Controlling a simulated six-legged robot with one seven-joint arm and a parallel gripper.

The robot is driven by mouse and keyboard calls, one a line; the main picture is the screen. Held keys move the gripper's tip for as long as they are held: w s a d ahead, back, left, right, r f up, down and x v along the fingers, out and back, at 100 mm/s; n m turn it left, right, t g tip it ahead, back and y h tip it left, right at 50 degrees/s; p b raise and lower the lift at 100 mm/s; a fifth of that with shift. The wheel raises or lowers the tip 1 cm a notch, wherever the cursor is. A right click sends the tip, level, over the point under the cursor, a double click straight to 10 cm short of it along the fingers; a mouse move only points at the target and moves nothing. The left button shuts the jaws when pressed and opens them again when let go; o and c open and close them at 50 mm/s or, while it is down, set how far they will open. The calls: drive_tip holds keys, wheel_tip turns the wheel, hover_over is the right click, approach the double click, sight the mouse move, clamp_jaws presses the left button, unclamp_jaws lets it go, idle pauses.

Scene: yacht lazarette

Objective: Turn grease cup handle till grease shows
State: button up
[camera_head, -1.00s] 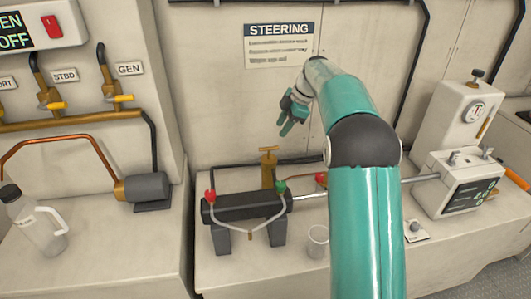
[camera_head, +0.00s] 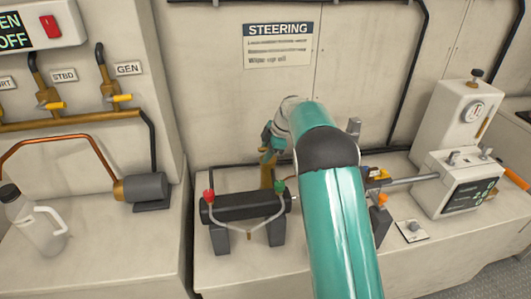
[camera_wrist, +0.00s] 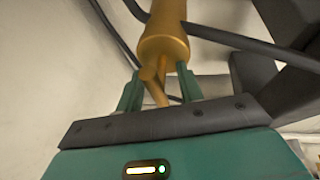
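The brass grease cup (camera_head: 267,176) stands upright behind the black steering cylinder in the head view. Its handle is mostly hidden by my gripper (camera_head: 268,147), which is at the top of the cup. In the wrist view the cup body (camera_wrist: 164,38) is at the top centre, and its brass handle (camera_wrist: 154,86) lies between my two green fingers (camera_wrist: 159,92). The fingers look apart, with gaps on both sides of the handle. I see no grease, but much of the cup is hidden.
The black cylinder (camera_head: 242,207) with red and green fittings is just in front of the cup. A dark bar (camera_wrist: 248,42) crosses near the cup in the wrist view. A white control unit (camera_head: 455,180) stands at the right. The wall is close behind.

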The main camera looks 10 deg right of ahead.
drive_tip(key=shift+a, duration=0.1)
clamp_jaws()
